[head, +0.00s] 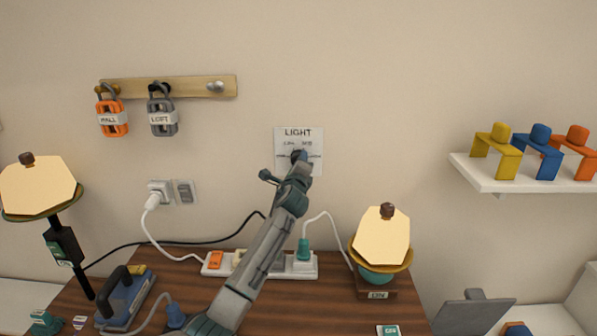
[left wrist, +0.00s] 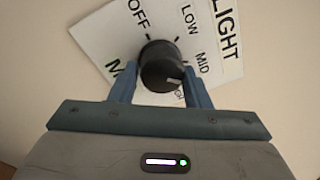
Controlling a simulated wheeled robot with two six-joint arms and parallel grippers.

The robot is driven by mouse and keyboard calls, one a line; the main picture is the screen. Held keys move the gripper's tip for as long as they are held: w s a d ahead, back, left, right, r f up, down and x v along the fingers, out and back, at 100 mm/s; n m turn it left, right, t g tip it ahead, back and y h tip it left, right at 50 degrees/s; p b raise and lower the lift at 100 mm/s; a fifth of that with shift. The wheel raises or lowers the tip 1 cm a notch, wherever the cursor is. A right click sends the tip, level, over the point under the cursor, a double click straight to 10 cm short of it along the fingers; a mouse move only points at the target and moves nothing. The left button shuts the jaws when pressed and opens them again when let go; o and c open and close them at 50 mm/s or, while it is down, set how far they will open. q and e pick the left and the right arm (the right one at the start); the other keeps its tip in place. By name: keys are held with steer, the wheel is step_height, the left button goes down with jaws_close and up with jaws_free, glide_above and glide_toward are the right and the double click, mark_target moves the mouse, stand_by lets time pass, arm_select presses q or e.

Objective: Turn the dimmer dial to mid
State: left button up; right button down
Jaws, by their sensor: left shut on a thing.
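The dimmer dial is a round black knob (left wrist: 161,66) on a white wall plate (left wrist: 98,38) marked LIGHT, OFF, LOW and MID. A fourth label below MID is partly hidden. The knob's white mark is at its lower right, on the side of MID and the partly hidden label; I cannot tell exactly which it meets. My left gripper (left wrist: 161,88) is shut on the knob, one blue finger on each side. In the head view the plate (head: 316,166) is on the wall, and my left gripper (head: 299,160) covers most of the knob. My right gripper is not in view.
Below is a wooden table (head: 320,300) with a white power strip (head: 300,267), cables and a lamp (head: 382,240). Another lamp (head: 38,187) stands at the left. Padlocks hang from a rail (head: 190,86). A shelf (head: 520,180) is at the right. The wall around the plate is clear.

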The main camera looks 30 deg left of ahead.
arm_select(q)
steer(key=shift+n+b, duration=0.85)
steer(key=shift+n, duration=0.75)
steer(key=o, duration=1)
steer(key=b+v, duration=0.3)
steer(key=v, duration=0.7)
steer(key=shift+s+d+f, duration=0.15)
steer(key=shift+s+d, duration=0.1)
steer(key=shift+s, duration=0.05)
